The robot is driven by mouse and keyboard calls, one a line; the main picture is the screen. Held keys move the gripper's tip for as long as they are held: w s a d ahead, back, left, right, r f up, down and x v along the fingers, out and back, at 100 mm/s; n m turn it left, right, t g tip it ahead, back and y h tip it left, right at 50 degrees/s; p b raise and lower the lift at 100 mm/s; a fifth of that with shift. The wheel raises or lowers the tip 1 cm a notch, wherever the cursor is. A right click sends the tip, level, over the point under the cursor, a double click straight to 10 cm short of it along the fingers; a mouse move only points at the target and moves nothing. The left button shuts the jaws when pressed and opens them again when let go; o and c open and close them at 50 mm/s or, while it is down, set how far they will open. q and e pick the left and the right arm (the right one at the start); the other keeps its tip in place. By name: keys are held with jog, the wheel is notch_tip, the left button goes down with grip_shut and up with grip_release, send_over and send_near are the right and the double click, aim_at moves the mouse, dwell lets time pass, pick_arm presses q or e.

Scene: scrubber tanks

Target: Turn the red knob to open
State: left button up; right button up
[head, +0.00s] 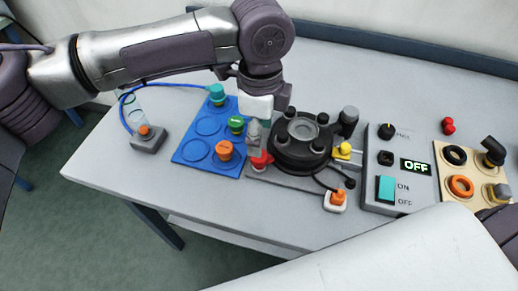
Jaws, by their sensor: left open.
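A red knob (261,161) sits at the left side of a black round device (299,142) on a grey base plate. My left gripper (256,140) reaches down from above and is open, with its fingers right at the red knob. The gripper hides part of the knob, and I cannot tell whether the fingers touch it. A smaller red object (448,125) stands farther right on the table. My right gripper does not show.
A blue tray (190,154) with green and orange knobs is just left. A grey box with an orange button (145,131) stands far left. A control panel (402,150) reading OFF and a beige panel (452,185) are at right. My pale body part covers the lower right.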

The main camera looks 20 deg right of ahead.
aim_at(263, 159)
pick_arm(q)
notch_tip(263, 159, down, 6)
jog(key=shift+w+r, duration=0.1)
jog(key=shift+w, duration=0.05)
jog(key=shift+f, duration=0.55)
jog(key=c, duration=1.1)
jog(key=shift+c, duration=0.2)
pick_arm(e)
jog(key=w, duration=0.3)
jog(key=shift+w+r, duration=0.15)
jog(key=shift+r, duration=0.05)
